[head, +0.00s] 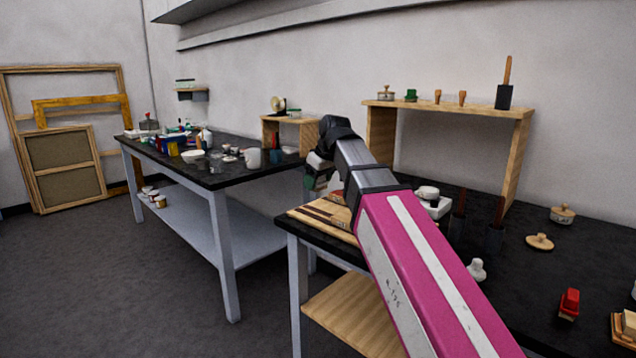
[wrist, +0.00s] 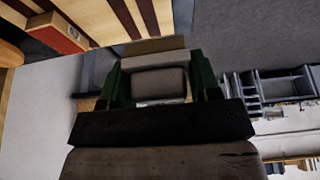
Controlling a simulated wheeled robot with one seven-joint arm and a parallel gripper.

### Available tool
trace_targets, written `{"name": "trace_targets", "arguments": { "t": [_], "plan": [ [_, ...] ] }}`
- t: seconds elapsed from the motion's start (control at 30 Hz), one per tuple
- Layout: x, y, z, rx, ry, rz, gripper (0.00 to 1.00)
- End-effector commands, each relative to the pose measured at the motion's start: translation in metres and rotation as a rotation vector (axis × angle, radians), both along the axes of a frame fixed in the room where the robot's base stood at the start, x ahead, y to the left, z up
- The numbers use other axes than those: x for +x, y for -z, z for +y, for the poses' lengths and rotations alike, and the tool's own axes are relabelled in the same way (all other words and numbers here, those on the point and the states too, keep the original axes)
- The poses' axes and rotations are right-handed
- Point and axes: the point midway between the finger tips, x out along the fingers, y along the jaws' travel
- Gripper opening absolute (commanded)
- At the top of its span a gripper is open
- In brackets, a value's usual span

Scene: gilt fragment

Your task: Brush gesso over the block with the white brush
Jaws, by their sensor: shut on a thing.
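My gripper (head: 316,182) is above the left end of the near table in the head view. In the wrist view its green fingers (wrist: 158,88) are shut on a pale grey piece with a tan edge, which looks like the white brush (wrist: 157,82). A block (wrist: 58,34) with a red-brown side and a pale top is at the upper left of the wrist view, apart from the brush. In the head view the block (head: 338,197) is partly hidden by my arm. It is on a striped wooden board (head: 318,217).
A white dish (head: 436,209), dark cups with handles (head: 496,238), a white knobbed piece (head: 477,270) and a red-topped piece (head: 569,303) stand on the near table. A wooden shelf (head: 450,108) stands behind. A cluttered second table (head: 225,175) is at left.

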Motion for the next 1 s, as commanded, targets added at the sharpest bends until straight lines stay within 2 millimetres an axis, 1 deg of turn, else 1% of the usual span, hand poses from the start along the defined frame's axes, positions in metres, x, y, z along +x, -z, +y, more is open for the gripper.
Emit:
{"name": "trace_targets", "arguments": {
  "t": [0.3,0.37,0.47,0.57,0.67,0.7,0.87,1.0],
  "plan": [
    [0.001,0.000,-0.001,0.000,0.002,0.000,0.38],
    [0.004,0.000,-0.004,0.000,0.011,0.000,0.38],
    [0.015,-0.002,-0.017,-0.001,0.044,0.001,0.38],
    [0.033,-0.003,-0.040,-0.002,0.099,0.000,0.38],
    [0.054,-0.005,-0.070,-0.002,0.170,0.001,0.38],
    [0.062,-0.006,-0.083,-0.002,0.198,0.002,0.38],
    [0.092,-0.009,-0.135,-0.003,0.313,0.003,0.38],
    [0.115,-0.011,-0.184,-0.002,0.415,0.003,0.38]
  ]
}}
